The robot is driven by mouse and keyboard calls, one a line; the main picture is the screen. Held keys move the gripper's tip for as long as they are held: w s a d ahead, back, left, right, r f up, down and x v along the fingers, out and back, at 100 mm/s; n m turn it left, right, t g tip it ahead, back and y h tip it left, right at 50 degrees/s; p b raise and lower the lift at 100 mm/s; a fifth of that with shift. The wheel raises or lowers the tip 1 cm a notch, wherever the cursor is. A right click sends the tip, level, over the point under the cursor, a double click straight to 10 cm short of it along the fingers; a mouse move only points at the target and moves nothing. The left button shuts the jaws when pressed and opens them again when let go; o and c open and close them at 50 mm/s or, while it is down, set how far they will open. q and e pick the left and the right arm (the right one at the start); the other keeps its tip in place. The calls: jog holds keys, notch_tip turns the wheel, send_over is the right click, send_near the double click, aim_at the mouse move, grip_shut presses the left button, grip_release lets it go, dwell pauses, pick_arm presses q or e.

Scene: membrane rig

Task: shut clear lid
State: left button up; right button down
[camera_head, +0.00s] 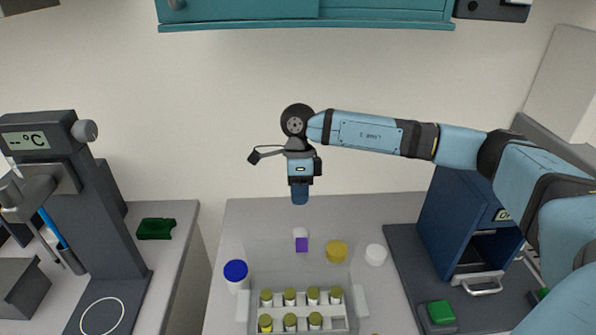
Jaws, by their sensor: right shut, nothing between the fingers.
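A clear box (241,312) stands at the front middle of the bench and holds several vials with olive caps. Its clear lid (262,258) appears raised at the back of the box, a faint see-through panel; its exact angle is hard to tell. My right gripper (300,199) points down above and behind the lid, apart from it. It is shut with nothing in it. My left gripper is out of view.
Near the lid are a blue-capped jar (236,273), a purple-and-white vial (301,241), a yellow cap (337,251) and a white cap (376,254). A dark stand with a °C display (30,140) is left; a blue device (448,225) is right.

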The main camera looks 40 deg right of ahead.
aim_at(300, 250)
jog(key=s+f, duration=0.1)
jog(key=s+a+f+p, duration=0.2)
jog(key=shift+s+a+f, duration=0.25)
jog(key=shift+s, duration=0.15)
jog(key=shift+s, duration=0.1)
